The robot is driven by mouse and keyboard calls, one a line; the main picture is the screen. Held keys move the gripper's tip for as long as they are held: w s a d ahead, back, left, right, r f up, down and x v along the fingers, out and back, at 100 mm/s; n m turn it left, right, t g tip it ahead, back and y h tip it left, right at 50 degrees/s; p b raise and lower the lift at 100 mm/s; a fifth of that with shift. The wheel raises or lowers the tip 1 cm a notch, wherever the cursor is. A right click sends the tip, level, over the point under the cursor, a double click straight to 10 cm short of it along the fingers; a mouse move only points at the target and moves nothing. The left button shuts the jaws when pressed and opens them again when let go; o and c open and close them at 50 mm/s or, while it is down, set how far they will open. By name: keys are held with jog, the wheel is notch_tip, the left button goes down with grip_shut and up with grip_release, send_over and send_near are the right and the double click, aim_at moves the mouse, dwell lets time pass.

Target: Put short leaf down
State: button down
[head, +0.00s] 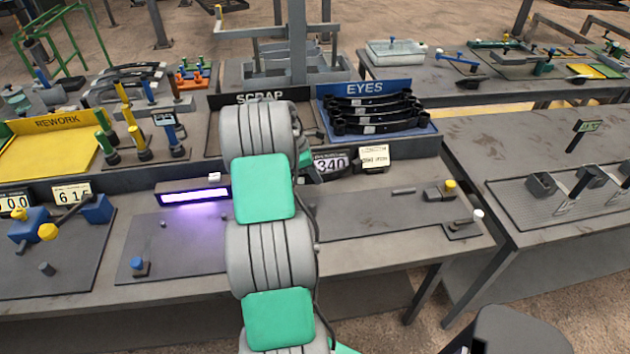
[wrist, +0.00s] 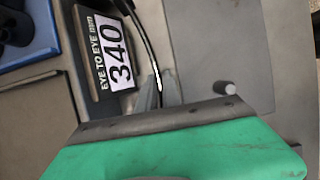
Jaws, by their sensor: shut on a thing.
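My gripper (wrist: 160,95) shows at the middle of the wrist view, with its grey fingers shut on a thin dark curved strip, the short leaf (wrist: 149,50). The leaf is seen nearly edge-on and runs up past the top edge of the view. The "EYE TO EYE mm 340" sign (wrist: 112,58) is just left of it. In the head view my arm hides most of the gripper and leaf. The same 340 sign (head: 331,163) stands at the back of the bench there, right of my arm.
The blue EYES tray (head: 378,88) holds several black leaves behind the sign. A SCRAP tray (head: 225,101) is left of it. A lit gauge (head: 193,192) stands left of my arm.

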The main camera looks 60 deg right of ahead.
jog(key=shift+w+d+f+p, duration=0.1)
jog(key=shift+f+p, duration=0.4)
jog(key=shift+f, duration=1)
jog(key=shift+f, duration=0.1)
jog(key=c, duration=2)
grip_release()
jog(key=shift+f, duration=0.2)
jog(key=o, duration=0.5)
jog(key=shift+c, duration=0.2)
jog(key=shift+r, duration=0.15)
